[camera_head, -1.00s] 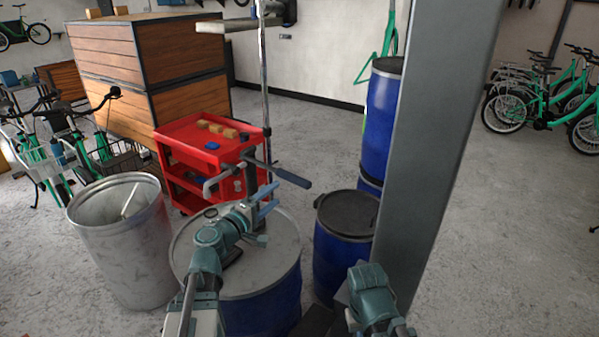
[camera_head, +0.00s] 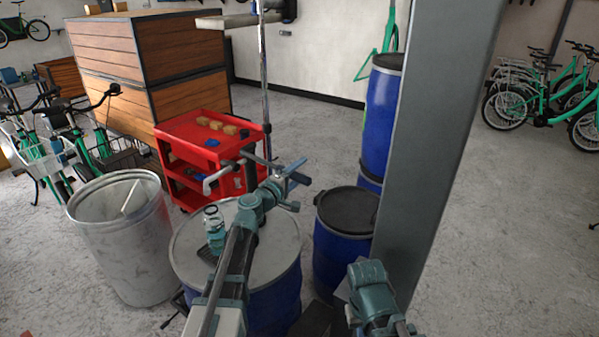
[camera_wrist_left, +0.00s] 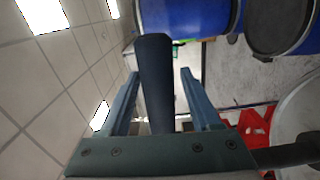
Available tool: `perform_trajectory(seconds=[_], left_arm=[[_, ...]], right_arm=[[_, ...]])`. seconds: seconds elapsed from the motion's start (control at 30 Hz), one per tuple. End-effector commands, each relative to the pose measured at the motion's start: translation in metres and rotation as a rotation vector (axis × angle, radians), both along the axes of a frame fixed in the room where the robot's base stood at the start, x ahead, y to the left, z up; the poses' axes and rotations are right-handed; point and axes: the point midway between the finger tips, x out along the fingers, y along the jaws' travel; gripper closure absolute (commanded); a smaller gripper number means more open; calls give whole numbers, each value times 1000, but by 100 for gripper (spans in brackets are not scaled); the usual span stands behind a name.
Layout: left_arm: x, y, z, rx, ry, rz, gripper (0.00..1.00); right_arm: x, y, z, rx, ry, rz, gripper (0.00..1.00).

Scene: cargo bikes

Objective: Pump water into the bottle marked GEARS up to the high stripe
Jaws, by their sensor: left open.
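A blue drum with a pale lid (camera_head: 268,235) stands in front of me. A hand pump with a grey spout (camera_head: 215,181) rises at its far side, with a dark blue lever grip (camera_head: 297,164). A small teal bottle (camera_head: 215,238) with a dark ring at its top stands on the lid below the spout; its marking and stripes cannot be read. My left gripper (camera_head: 290,178) is open at the lever; in the left wrist view the grip (camera_wrist_left: 157,80) lies between the fingers, with gaps on both sides. Of my right arm only a teal wrist part shows.
A grey metal bin (camera_head: 120,245) stands left of the drum. A red cart (camera_head: 195,150) with small blocks is behind. Dark-lidded blue barrels (camera_head: 340,245) and a grey post (camera_head: 440,130) stand close on the right.

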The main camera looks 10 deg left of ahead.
Motion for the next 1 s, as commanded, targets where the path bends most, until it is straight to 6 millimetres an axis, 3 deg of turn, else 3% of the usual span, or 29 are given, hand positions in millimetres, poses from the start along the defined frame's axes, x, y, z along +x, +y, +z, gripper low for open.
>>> perform_trajectory(seconds=[0.23, 0.5, 0.6, 1.0], left_arm=[[0, 0, 0, 0, 0, 0, 38], [0, 0, 0, 0, 0, 0, 86], [0, 0, 0, 0, 0, 0, 100], [0, 0, 0, 1, 0, 0, 100]], right_arm=[[0, 0, 0, 0, 0, 0, 100], [0, 0, 0, 0, 0, 0, 100], [0, 0, 0, 0, 0, 0, 100], [0, 0, 0, 0, 0, 0, 100]])
